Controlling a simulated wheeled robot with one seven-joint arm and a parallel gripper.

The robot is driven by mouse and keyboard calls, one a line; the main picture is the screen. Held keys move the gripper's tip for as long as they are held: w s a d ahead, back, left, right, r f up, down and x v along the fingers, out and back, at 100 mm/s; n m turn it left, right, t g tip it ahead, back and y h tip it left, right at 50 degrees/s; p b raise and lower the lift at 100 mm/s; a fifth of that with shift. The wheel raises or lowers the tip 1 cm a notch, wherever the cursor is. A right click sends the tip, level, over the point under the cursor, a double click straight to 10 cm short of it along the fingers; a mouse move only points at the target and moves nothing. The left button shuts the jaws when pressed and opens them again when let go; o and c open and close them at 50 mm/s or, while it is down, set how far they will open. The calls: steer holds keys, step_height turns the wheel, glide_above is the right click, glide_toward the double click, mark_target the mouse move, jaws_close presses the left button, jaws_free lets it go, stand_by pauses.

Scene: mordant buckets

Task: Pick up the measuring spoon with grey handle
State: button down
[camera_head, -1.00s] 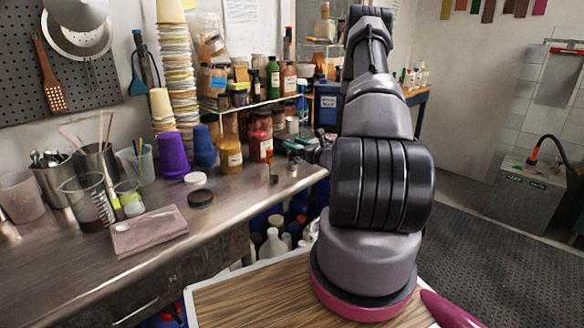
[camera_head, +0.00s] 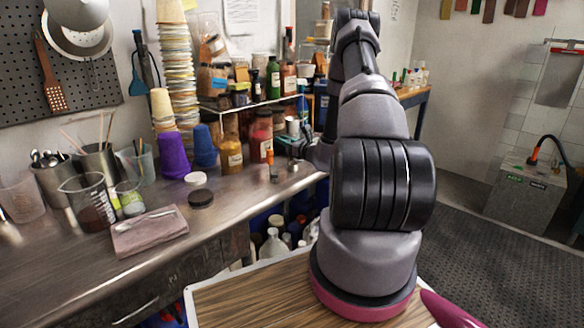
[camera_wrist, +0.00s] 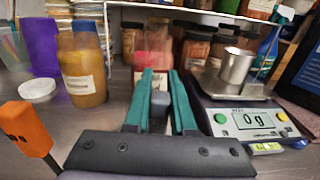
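A slim, light spoon-like tool (camera_head: 147,219) lies on a folded pinkish cloth (camera_head: 150,239) on the metal bench in the head view. It is too small for me to tell whether its handle is grey. My gripper (camera_wrist: 161,73) shows in the wrist view with its two teal fingers apart. A small grey object shows between the fingers, and I cannot tell whether it lies beyond them.
In the wrist view a scale (camera_wrist: 245,123) reading 0 g bears a metal cup (camera_wrist: 237,66) at right. An orange object (camera_wrist: 25,128) and a yellow jar (camera_wrist: 82,70) stand at left. Glass beakers (camera_head: 92,203) stand beside the cloth in the head view.

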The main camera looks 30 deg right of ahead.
step_height(320, 180, up, 10)
stand_by(0.7)
stand_by(0.9)
